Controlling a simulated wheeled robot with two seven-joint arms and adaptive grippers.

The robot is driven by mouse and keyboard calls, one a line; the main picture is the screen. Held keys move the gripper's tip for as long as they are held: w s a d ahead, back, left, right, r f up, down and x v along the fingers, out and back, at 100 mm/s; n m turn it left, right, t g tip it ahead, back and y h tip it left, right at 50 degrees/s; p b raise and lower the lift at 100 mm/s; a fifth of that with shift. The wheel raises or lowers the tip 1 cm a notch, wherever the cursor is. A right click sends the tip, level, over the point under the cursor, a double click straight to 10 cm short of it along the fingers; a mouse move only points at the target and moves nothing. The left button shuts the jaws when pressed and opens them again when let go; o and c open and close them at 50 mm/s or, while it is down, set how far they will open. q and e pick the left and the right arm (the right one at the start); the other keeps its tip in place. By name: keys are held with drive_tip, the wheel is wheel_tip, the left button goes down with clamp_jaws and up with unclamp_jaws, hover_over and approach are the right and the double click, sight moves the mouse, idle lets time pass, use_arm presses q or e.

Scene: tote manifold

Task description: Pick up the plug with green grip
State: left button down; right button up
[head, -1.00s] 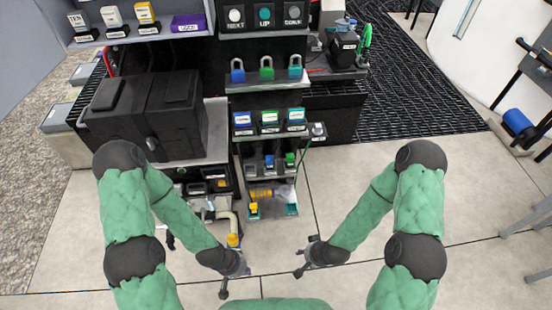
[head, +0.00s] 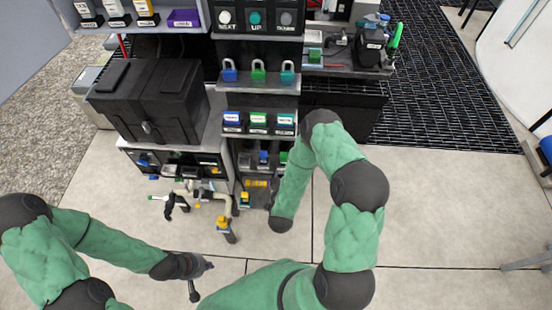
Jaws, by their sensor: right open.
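A small plug with a green grip (head: 284,157) stands at the right end of a low shelf in the head view, partly covered by my right arm. A similar blue-gripped piece (head: 264,157) stands to its left. My right forearm crosses in front of the shelf's right side, its dark end pointing down toward the floor; its gripper fingers are hidden. My left gripper (head: 202,278) is low at the bottom left, over bare floor, with its fingers spread and nothing between them. It is well away from the shelf.
Above are shelves with labelled boxes (head: 258,121) and padlocks (head: 258,71). A black two-part case (head: 150,100) stands on the left. A pipe assembly with a yellow-topped fitting (head: 223,225) sticks out over the floor.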

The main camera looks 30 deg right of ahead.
sight(285, 160)
drive_tip(key=shift+b+x, duration=1.2)
drive_tip(key=shift+x, duration=3.6)
drive_tip(key=shift+r, duration=0.15)
drive_tip(key=c, duration=0.8)
